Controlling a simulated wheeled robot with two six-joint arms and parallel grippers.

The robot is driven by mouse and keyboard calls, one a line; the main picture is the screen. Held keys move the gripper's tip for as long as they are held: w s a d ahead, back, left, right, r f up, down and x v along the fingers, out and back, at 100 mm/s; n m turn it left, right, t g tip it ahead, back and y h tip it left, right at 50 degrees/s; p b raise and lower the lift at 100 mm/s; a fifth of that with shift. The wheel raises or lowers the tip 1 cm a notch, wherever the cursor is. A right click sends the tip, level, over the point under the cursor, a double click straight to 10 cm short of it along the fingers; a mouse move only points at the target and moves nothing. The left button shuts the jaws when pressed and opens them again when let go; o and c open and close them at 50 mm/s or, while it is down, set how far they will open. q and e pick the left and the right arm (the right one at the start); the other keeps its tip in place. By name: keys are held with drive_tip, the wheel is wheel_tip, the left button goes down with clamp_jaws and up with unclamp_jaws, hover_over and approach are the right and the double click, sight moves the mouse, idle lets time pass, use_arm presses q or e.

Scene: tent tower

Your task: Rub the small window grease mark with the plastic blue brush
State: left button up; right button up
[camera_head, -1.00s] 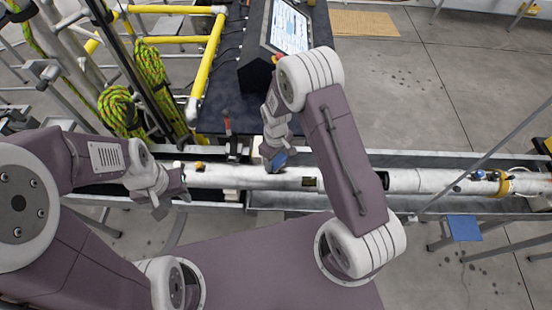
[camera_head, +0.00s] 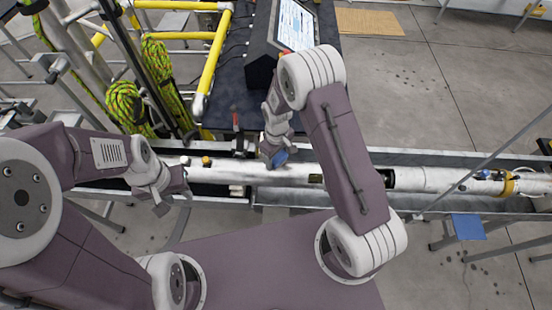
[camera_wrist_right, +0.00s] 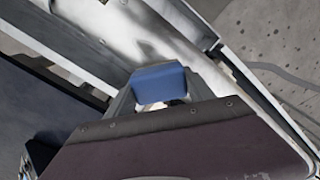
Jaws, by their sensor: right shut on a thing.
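The blue brush (camera_head: 279,157) is in my right gripper (camera_head: 274,152), at the far side of the white tube (camera_head: 225,172). In the right wrist view the brush (camera_wrist_right: 160,84) shows as a blue block between the fingers, over or against the pale tube surface; contact cannot be told. Dark smudges (camera_wrist_right: 150,48) show on the tube just beyond the brush. A small dark window (camera_head: 316,178) lies in the tube to the right of the brush, partly beside my right forearm. My left gripper (camera_head: 176,192) is over the tube's left part; its fingertips look apart with nothing visible between them.
The tube lies in a long grey metal trough (camera_head: 410,158). A black table with a screen (camera_head: 295,27) stands behind it. Yellow rails (camera_head: 214,60) and coiled green ropes (camera_head: 126,104) are at the left. A blue stool (camera_head: 468,227) stands at the right. Open floor lies at the back right.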

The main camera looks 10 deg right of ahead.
drive_tip(key=shift+w+d+r+p, duration=0.2)
drive_tip(key=shift+w+r+p, duration=0.05)
drive_tip(key=shift+r+p, duration=0.15)
drive_tip(key=shift+w+d+r+p, duration=0.15)
drive_tip(key=shift+w+r+p, duration=0.1)
drive_tip(key=shift+r, duration=0.15)
drive_tip(key=r, duration=0.1)
drive_tip(key=r+p, duration=0.1)
drive_tip(key=s+a+r+p, duration=0.1)
drive_tip(key=r, duration=0.1)
drive_tip(key=shift+w+d+r+p, duration=0.15)
drive_tip(key=shift+r+p, duration=0.3)
drive_tip(key=shift+p, duration=0.1)
drive_tip(key=shift+w+d+r+p, duration=0.1)
drive_tip(key=shift+d+r+p, duration=0.05)
drive_tip(key=shift+r+p, duration=0.35)
drive_tip(key=shift+r, duration=0.2)
drive_tip(key=shift+s+a+r, duration=0.1)
drive_tip(key=shift+a+r, duration=0.05)
drive_tip(key=shift+r, duration=0.05)
drive_tip(key=shift+f, duration=0.1)
